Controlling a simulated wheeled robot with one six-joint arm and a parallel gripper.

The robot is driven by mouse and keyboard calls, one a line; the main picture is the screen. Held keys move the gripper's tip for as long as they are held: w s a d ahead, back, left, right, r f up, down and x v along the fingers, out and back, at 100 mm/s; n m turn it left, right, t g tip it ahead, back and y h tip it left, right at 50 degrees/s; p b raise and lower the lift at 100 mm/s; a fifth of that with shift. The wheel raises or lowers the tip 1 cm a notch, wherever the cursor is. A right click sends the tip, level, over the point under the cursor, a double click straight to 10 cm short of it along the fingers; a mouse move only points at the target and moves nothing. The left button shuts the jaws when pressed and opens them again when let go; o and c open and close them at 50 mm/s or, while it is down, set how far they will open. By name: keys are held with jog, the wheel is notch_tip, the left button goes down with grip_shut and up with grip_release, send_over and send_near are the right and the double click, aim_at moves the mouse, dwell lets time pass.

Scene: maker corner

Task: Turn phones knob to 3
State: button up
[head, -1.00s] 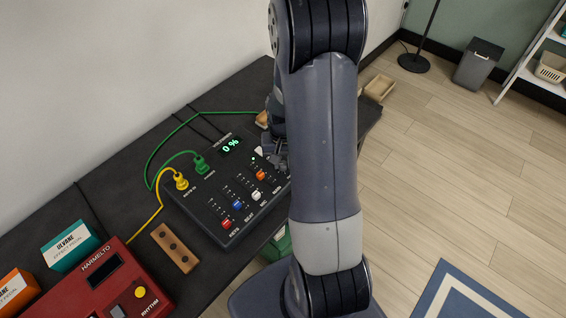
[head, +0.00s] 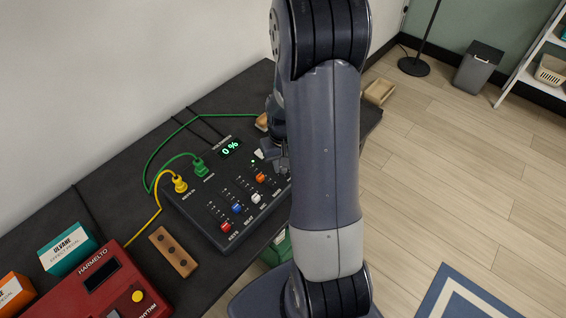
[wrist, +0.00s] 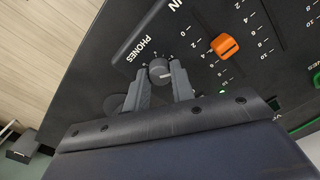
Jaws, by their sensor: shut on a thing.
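The phones knob (wrist: 160,72) is a small grey round knob on the dark mixer panel, beside the printed word PHONES. Tick marks surround it; their numbers and the pointer setting are too small to read surely. My gripper (wrist: 163,80) has one finger on each side of the knob and is shut on it. In the head view the mixer (head: 222,205) lies on the dark bench, and its green display (head: 230,148) reads 0 %. My gripper (head: 280,160) is at the mixer's right end, where my arm hides the knob.
An orange slider cap (wrist: 225,46) is near the knob. Blue (head: 237,209), white (head: 256,198) and red (head: 226,227) caps sit farther left. Green (head: 201,167) and yellow (head: 181,184) plugs stand at the back edge. A wooden block (head: 174,252) and red device (head: 105,280) lie left.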

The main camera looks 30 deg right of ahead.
jog(key=o, duration=1)
jog(key=shift+r, duration=0.1)
notch_tip(320, 180, up, 11)
jog(key=shift+f, duration=0.15)
jog(key=shift+f, duration=0.1)
notch_tip(320, 180, down, 11)
jog(key=shift+r, duration=0.15)
dwell(0.5)
